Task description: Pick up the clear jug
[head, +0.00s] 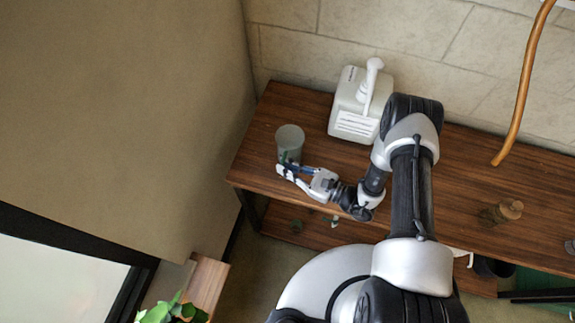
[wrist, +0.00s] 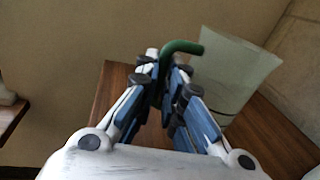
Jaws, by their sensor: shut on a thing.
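The clear jug (head: 290,138) is at the left end of the wooden table, near the wall. It is greenish and see-through, with a green handle facing my gripper. In the wrist view the jug (wrist: 238,72) is on the right, beyond the fingers, and its handle (wrist: 184,47) rises between them. My gripper (head: 286,170) reaches in from the front right and is shut on the handle. The fingertips (wrist: 167,68) hide the handle's lower part. I cannot tell whether the jug's base touches the table.
A white pump container (head: 350,108) stands right of the jug, against the stone wall. A small brown jar (head: 502,211) stands farther right on the wooden table (head: 455,178). An orange-brown hose (head: 524,88) hangs at the upper right. A leafy plant (head: 172,310) is at the lower left.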

